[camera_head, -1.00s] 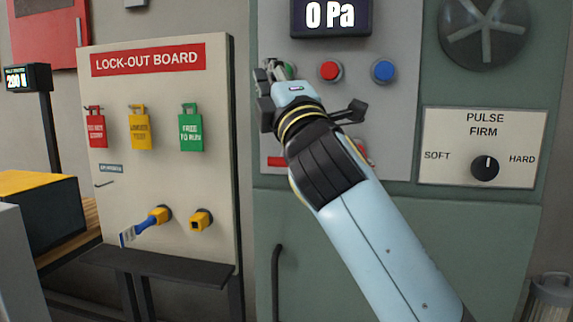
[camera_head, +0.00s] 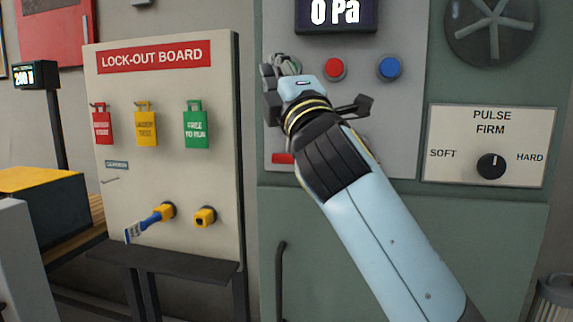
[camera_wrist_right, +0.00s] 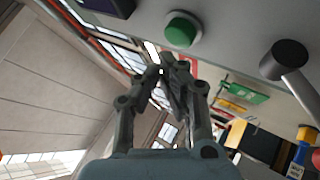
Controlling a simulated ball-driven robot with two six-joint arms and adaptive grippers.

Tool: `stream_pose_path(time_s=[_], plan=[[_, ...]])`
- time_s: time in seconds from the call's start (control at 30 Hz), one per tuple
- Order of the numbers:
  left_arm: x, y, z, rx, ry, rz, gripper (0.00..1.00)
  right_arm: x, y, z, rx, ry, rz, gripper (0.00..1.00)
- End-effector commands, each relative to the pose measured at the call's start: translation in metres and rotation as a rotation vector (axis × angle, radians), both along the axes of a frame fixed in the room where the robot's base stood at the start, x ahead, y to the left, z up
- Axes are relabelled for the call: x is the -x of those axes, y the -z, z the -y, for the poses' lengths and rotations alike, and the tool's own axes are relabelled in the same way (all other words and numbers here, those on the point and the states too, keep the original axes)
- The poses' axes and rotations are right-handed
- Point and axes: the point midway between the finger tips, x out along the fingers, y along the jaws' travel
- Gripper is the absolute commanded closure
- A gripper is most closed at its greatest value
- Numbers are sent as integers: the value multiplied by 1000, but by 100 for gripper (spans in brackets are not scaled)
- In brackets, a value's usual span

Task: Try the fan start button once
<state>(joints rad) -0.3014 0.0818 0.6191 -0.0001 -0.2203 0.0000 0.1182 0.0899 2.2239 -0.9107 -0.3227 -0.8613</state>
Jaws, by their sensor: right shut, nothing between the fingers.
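A green push button (camera_wrist_right: 183,30) sits on the grey panel (camera_head: 398,125), beside the red button (camera_head: 334,68) and the blue button (camera_head: 389,68). I cannot read a label on it. My right gripper (camera_head: 277,64) is in front of the green button in the head view and mostly hides it. In the right wrist view its fingertips (camera_wrist_right: 165,68) are together and empty, just below the green button in the picture. They look apart from it. The display (camera_head: 340,13) above reads 0 Pa. My left gripper is not in view.
A PULSE FIRM dial (camera_head: 490,166) is at the right. A dark knob (camera_wrist_right: 284,60) sticks out near the gripper in the right wrist view.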

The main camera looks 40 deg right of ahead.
Motion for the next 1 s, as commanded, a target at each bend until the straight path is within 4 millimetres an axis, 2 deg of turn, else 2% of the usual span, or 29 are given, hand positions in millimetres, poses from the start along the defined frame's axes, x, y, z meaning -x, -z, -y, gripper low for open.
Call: stream_pose_path(time_s=[1.0], plan=[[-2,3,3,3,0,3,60,-6,0,7,-1,-1,0,100]])
